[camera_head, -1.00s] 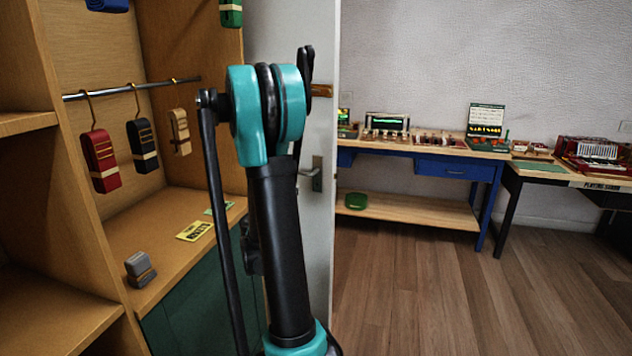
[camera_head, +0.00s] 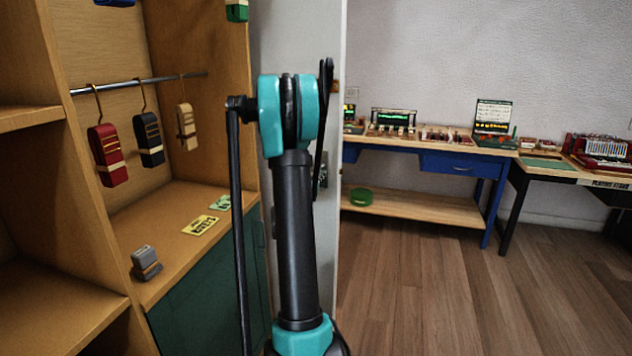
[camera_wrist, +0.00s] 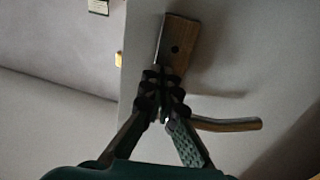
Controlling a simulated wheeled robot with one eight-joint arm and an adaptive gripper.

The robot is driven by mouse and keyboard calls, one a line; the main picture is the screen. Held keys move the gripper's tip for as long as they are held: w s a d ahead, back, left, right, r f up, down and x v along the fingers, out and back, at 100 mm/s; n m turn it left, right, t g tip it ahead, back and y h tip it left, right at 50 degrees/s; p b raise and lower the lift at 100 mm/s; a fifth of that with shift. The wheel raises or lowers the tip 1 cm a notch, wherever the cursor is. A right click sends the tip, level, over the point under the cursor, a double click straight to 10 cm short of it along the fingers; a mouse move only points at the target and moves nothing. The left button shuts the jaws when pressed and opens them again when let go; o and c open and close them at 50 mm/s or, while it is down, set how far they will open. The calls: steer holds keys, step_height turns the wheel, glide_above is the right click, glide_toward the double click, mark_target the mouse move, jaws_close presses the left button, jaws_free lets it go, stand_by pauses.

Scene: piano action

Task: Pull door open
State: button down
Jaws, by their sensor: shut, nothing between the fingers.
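The door (camera_head: 290,40) is a pale grey panel behind my arm in the head view. Its surface also fills the right part of the wrist view (camera_wrist: 245,65). A brass-coloured handle plate (camera_wrist: 178,42) is fixed near the door's edge, with a lever (camera_wrist: 232,124) reaching right below it. My gripper (camera_wrist: 163,84) is shut and empty, with its fingers in front of the lower plate and the lever's root. I cannot tell whether they touch. The fingers hide part of the handle. In the head view my arm hides the gripper and most of the handle.
A wooden shelf unit (camera_head: 28,118) with hanging tags and a grey block (camera_head: 145,262) stands close on the left. A blue workbench (camera_head: 430,160) and a dark-legged table (camera_head: 516,205) stand along the back wall. The wooden floor (camera_head: 440,300) on the right is clear.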

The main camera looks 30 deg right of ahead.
steer(key=shift+w+d, duration=0.25)
steer(key=shift+d, duration=0.1)
